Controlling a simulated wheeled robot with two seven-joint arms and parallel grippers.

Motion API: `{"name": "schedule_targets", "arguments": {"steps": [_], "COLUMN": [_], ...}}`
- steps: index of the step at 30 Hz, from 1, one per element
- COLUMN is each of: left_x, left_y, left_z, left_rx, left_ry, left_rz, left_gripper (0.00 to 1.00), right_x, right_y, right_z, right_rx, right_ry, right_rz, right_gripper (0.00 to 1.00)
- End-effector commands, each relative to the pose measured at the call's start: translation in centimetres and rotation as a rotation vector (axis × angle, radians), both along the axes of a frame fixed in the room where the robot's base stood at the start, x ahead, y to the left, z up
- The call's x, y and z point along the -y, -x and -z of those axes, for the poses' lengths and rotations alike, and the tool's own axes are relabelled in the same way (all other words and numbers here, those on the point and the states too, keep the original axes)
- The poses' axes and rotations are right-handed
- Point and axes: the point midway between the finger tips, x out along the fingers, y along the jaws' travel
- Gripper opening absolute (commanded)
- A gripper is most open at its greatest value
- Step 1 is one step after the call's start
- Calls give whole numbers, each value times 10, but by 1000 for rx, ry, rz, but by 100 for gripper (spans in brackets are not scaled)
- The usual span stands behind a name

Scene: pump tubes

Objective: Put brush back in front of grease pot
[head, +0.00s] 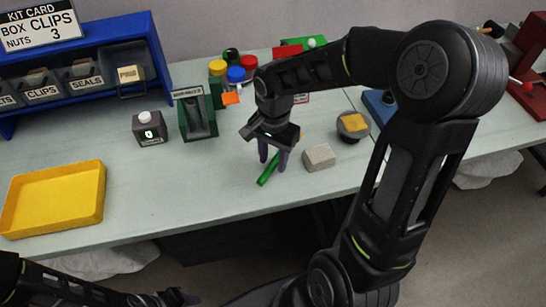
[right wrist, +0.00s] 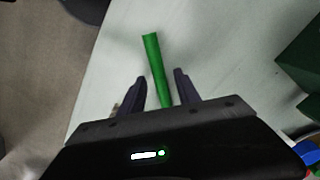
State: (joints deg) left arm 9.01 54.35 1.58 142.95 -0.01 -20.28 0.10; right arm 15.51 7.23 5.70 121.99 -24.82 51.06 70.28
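A green rod (head: 267,173), which looks like the brush's handle, lies on the table; its far end is hidden by my right gripper. In the right wrist view the green handle (right wrist: 154,58) runs between the two fingers, with a gap on each side. My right gripper (head: 272,162) is open and points down over the handle; it also shows in the right wrist view (right wrist: 160,86). A dark round pot with a yellow top (head: 353,125), likely the grease pot, stands to the right. My left gripper (head: 180,298) is at the bottom edge, its fingers unclear.
A grey block (head: 319,157) lies just right of my right gripper. A green stand (head: 198,115), a dark box with a white knob (head: 149,130) and colored caps (head: 236,74) are to the left and behind. A yellow tray (head: 100,196) lies at far left, with bare table between.

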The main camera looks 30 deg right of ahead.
Motion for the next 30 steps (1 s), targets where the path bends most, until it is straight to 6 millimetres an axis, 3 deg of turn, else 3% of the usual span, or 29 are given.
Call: {"name": "schedule_targets", "arguments": {"steps": [8, 22, 30], "left_x": [0, 0, 0], "left_y": [0, 0, 0], "left_z": [-1, 2, 2], "left_rx": [0, 1, 1], "left_ry": [0, 1, 1], "left_rz": [0, 1, 1], "left_gripper": [36, 36, 36], "right_x": [1, 3, 3], "right_y": [-1, -2, -2], "right_z": [-11, -99, -122], "right_rx": [4, 5, 1], "right_ry": [1, 1, 0], "right_rz": [1, 0, 0], "right_gripper": [39, 39, 39]}}
